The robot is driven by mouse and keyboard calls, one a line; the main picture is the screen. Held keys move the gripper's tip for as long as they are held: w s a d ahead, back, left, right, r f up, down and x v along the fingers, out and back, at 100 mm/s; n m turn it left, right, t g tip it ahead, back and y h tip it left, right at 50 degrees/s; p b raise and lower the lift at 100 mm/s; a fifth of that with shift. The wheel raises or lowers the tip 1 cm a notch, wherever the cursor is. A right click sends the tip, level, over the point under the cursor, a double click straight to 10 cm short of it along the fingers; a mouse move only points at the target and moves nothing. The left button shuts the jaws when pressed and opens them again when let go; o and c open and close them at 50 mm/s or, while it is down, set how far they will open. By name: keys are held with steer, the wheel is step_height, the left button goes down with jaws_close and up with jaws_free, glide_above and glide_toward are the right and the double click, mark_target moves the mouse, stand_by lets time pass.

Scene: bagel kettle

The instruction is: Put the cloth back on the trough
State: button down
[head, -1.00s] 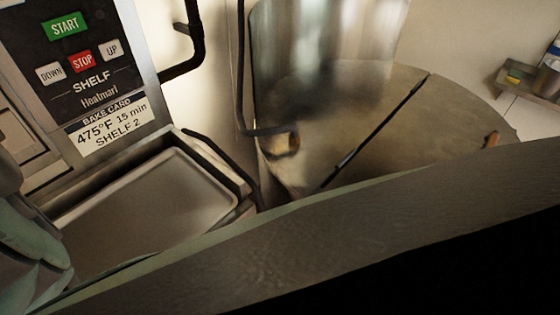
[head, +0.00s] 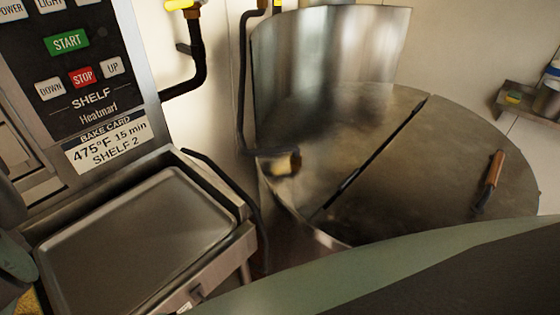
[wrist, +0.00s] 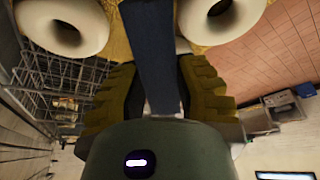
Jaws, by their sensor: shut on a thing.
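In the wrist view my gripper (wrist: 158,80) is shut on a flat dark blue strip (wrist: 151,45), which runs up from between the fingers to the top edge. I cannot tell for sure that this strip is the cloth. Two pale bagels (wrist: 62,22) lie beyond the fingers, one on each side of the strip, on a yellow grainy surface (wrist: 200,48). I cannot make out the trough in either view. In the head view my gripper is not in sight.
A large round metal kettle (head: 440,170) has one half of its lid raised and a wooden handle (head: 489,178) on the lowered half. An empty metal tray (head: 135,235) sits before the oven panel (head: 70,80). A wire rack (wrist: 55,85) stands at left in the wrist view.

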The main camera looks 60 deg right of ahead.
steer(key=shift+s+f, duration=0.2)
steer(key=shift+f, duration=1.15)
steer(key=c, duration=0.8)
jaws_free()
steer(key=shift+w+d, duration=0.1)
steer(key=shift+d, duration=0.05)
